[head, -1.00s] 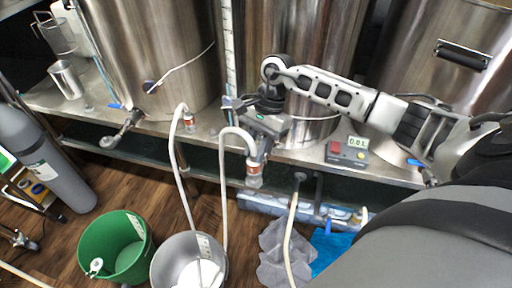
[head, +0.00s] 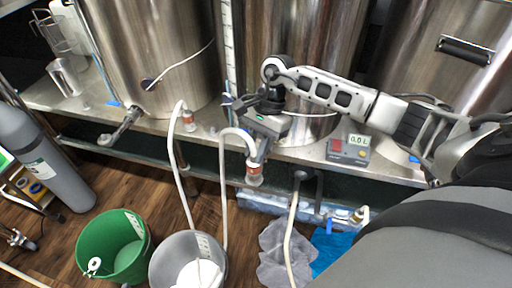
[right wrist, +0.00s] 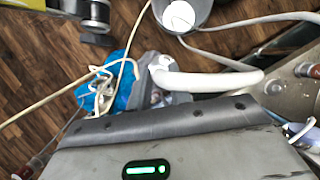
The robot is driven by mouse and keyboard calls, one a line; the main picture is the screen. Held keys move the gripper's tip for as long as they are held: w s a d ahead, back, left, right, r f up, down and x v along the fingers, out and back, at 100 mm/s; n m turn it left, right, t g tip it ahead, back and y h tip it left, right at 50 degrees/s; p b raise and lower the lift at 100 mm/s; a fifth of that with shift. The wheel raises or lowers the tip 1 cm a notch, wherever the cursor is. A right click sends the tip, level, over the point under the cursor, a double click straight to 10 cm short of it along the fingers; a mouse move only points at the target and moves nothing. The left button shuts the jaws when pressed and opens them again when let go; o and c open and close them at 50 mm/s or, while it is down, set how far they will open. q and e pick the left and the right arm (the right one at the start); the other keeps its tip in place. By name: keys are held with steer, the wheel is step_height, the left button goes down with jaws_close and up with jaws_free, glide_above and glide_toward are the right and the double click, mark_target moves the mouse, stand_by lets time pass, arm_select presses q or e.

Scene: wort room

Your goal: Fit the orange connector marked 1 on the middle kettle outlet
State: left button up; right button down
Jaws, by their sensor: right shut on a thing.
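My right gripper (head: 262,148) is shut on a hose connector (head: 254,172) with an orange-red band. It holds the connector upright in front of the shelf edge, below the middle kettle (head: 300,60). A white hose (head: 224,180) arches up to the connector from the grey bucket. I cannot read a number on the connector. The middle kettle's outlet cannot be made out; my gripper and arm cover that area. A similar orange-banded connector (head: 188,122) on another hose stands at the shelf's edge to the left. In the right wrist view my gripper body fills the bottom and the fingertips are hidden.
A control box (head: 349,150) reading 0.0 L sits on the shelf at right. A green bucket (head: 90,235) and grey bucket (head: 160,262) stand below. Cloths (head: 280,250) lie on the floor.

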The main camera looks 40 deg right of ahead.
arm_select(q)
steer(key=shift+f+b, duration=0.55)
steer(key=shift+f, duration=0.05)
arm_select(e)
steer(key=shift+f, duration=0.65)
arm_select(q)
steer(key=shift+r, duration=0.1)
arm_select(e)
steer(key=c, duration=1.2)
jaws_free()
steer(key=shift+r, duration=0.1)
arm_select(q)
steer(key=shift+r, duration=0.85)
arm_select(e)
steer(key=v, duration=1.6)
